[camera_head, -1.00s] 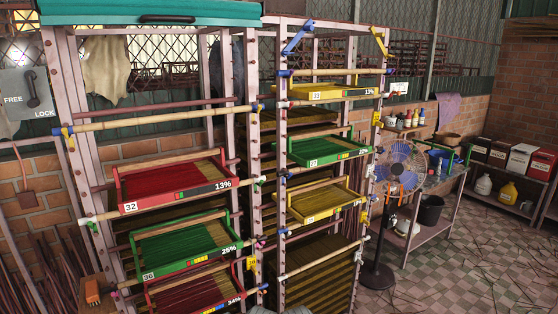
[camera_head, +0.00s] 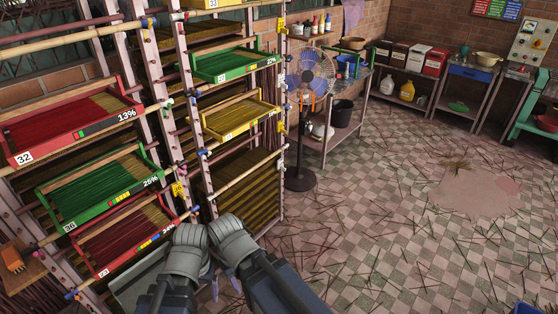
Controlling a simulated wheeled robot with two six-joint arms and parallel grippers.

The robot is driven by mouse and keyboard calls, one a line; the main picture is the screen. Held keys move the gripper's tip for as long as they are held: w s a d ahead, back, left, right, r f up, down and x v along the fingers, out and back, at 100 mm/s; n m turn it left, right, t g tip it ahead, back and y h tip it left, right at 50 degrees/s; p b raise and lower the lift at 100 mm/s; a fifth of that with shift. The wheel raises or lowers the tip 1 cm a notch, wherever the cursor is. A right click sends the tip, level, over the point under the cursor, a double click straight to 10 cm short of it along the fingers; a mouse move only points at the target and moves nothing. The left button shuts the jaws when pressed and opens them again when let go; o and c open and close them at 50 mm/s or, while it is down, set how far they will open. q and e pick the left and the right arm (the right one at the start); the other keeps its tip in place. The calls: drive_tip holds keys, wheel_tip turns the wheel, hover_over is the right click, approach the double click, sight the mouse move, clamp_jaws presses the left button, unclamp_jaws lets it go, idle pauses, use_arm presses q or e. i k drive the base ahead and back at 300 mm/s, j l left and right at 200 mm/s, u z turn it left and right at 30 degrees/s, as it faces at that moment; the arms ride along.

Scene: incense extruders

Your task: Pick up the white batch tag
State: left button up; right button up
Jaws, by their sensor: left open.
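I cannot make out a separate white batch tag. The rack trays carry small white number labels, such as the one on the red tray 32 (camera_head: 70,130), the green tray 36 (camera_head: 100,187) and the red tray below it (camera_head: 125,235). My two grey arms come in at the bottom centre, in front of the rack's lower right part. My left gripper (camera_head: 215,288) is small and partly hidden by my arm links. It is open, with nothing seen between its fingers. My right gripper is mostly hidden behind its own wrist, and its jaws cannot be read.
The rack (camera_head: 168,85) with projecting rods fills the left. A pedestal fan (camera_head: 308,78) stands beside it. A side table (camera_head: 345,125) and a shelf with boxes (camera_head: 412,60) line the back. The checkered floor (camera_head: 385,225) at the right is open, with scattered sticks.

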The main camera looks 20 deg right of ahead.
sight(279, 162)
drive_tip(key=i+l+u, duration=0.2)
drive_tip(key=i+l, duration=0.2)
drive_tip(key=l, duration=0.2)
drive_tip(key=i+l+u, duration=0.25)
drive_tip(key=l, duration=0.4)
drive_tip(key=i+l+u, duration=0.1)
drive_tip(key=i+l, duration=0.15)
drive_tip(key=i+l+u, duration=0.1)
drive_tip(key=l, duration=0.35)
drive_tip(key=i+l+u, duration=0.15)
drive_tip(key=l, duration=0.2)
drive_tip(key=i+l+u, duration=0.1)
drive_tip(key=l, duration=0.3)
